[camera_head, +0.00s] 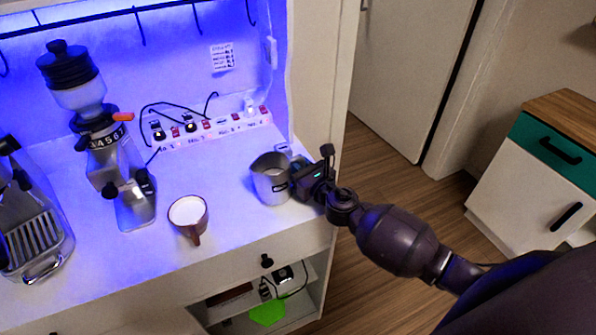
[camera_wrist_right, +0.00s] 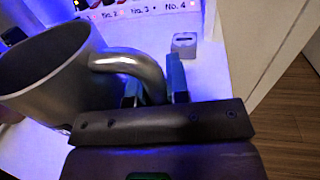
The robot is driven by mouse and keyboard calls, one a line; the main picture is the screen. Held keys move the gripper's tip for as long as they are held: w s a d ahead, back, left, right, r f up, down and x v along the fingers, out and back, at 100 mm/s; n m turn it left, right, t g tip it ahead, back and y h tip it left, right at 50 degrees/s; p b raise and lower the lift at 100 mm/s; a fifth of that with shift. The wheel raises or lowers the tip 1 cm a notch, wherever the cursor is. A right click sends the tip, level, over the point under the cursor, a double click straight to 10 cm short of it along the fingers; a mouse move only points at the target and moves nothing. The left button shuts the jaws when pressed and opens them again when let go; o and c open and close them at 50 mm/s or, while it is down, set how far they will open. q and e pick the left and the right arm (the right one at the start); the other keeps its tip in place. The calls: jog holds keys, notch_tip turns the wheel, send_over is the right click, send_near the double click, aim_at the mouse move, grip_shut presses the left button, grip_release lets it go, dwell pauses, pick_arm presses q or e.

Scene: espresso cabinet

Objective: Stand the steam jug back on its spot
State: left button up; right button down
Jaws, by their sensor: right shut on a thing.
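The steam jug (camera_head: 268,182) is a grey metal pitcher at the right end of the white counter, upright in the head view. My right gripper (camera_head: 300,178) comes in from the right and is shut on the jug's handle. In the right wrist view the jug (camera_wrist_right: 45,80) fills the left side, and its curved handle passes between the fingers of my right gripper (camera_wrist_right: 152,88). Whether the jug's base touches the counter is hard to tell. My left gripper is not in view.
A cup with white liquid (camera_head: 188,211) stands left of the jug. A grinder (camera_head: 115,165) and an espresso machine (camera_head: 30,225) stand farther left. A power strip (camera_head: 215,128) with cables lies behind. A small grey block (camera_wrist_right: 184,44) sits beyond the gripper. Counter between cup and jug is clear.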

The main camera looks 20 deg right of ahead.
jog(key=shift+f, duration=0.45)
jog(key=shift+f, duration=0.15)
jog(key=c, duration=1.1)
grip_release()
jog(key=shift+s, duration=0.15)
jog(key=v, duration=0.6)
jog(key=b+v, duration=0.1)
jog(key=v, duration=0.4)
jog(key=shift+s+d+r, duration=0.15)
jog(key=shift+s+r, duration=0.05)
jog(key=shift+s, duration=0.15)
